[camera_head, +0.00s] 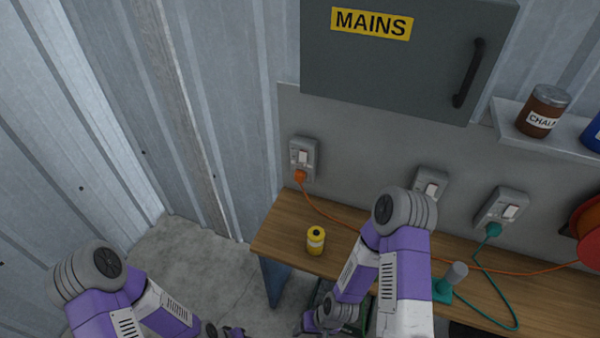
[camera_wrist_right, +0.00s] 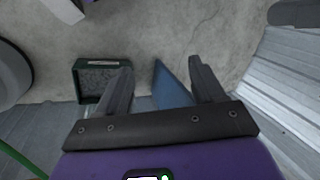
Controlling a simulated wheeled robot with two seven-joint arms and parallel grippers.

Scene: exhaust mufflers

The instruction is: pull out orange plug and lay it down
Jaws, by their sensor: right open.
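The orange plug (camera_head: 299,176) sits in the leftmost wall socket (camera_head: 303,154) in the head view. Its orange cable (camera_head: 330,222) runs down to the wooden bench (camera_head: 285,235) and along it to the right. My right gripper (camera_wrist_right: 160,80) is open and empty in the right wrist view, pointing down over the floor. In the head view my right arm reaches down at the bench's front edge, well below and right of the plug. My left gripper (camera_head: 222,331) is only partly in view at the bottom edge, too little to tell its state.
A yellow can (camera_head: 316,240) stands on the bench below the socket. A teal plug (camera_head: 493,230) sits in the right socket, with its cable looping over the bench. A grey MAINS cabinet (camera_head: 400,85) hangs above. A green crate (camera_wrist_right: 80,82) stands on the floor.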

